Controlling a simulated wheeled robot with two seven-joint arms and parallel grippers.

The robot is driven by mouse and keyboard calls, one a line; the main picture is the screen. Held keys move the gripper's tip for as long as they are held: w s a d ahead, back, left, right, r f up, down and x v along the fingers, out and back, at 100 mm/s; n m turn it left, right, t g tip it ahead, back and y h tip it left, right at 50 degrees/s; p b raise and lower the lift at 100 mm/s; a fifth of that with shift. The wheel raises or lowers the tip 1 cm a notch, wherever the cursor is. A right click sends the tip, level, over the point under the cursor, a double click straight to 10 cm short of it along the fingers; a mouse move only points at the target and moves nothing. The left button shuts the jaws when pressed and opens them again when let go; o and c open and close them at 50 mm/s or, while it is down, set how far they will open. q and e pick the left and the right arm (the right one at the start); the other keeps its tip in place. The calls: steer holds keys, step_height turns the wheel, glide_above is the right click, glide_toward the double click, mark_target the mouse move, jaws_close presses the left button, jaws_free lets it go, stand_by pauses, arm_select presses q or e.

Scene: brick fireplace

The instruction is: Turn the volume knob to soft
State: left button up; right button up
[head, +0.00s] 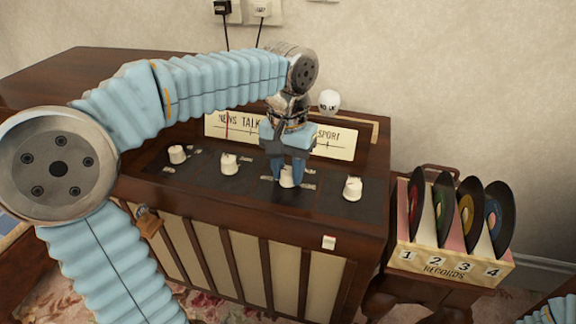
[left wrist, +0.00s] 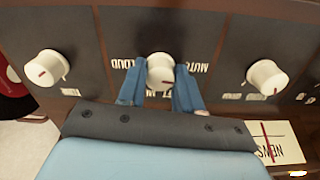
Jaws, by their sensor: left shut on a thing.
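The volume knob (head: 289,181) is a white round knob, third from the left in the row on the radio's dark top panel. My left gripper (head: 288,172) reaches down from above and is shut on it, with its blue fingers on either side. In the left wrist view the knob (left wrist: 160,75) sits between the fingertips (left wrist: 160,90). A thin reddish line shows on its face. Labels around it, upside down there, include LOUD and one that starts with MUT; the fingers partly cover others. My right gripper is out of view.
Other white knobs stand on the same panel: one to the right (head: 352,188) and two to the left (head: 229,163), (head: 178,154). The paper station strip (head: 340,143) stands behind. A records rack (head: 450,264) stands right of the radio. A padlock (head: 148,221) hangs at its front left.

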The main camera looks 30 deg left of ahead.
mark_target(288, 170)
arm_select(q)
steer(key=m+p, duration=0.1)
steer(key=m, duration=0.3)
steer(key=shift+r+p, duration=0.15)
steer(key=shift+p, duration=0.25)
steer(key=m+p, duration=0.1)
steer(key=m, duration=0.5)
steer(key=shift+p, duration=0.4)
steer(key=shift+m, duration=0.3)
steer(key=o, duration=1)
steer(key=shift+o, duration=0.2)
step_height(288, 170, up, 14)
steer(key=p, duration=0.2)
steer(key=shift+f, duration=0.2)
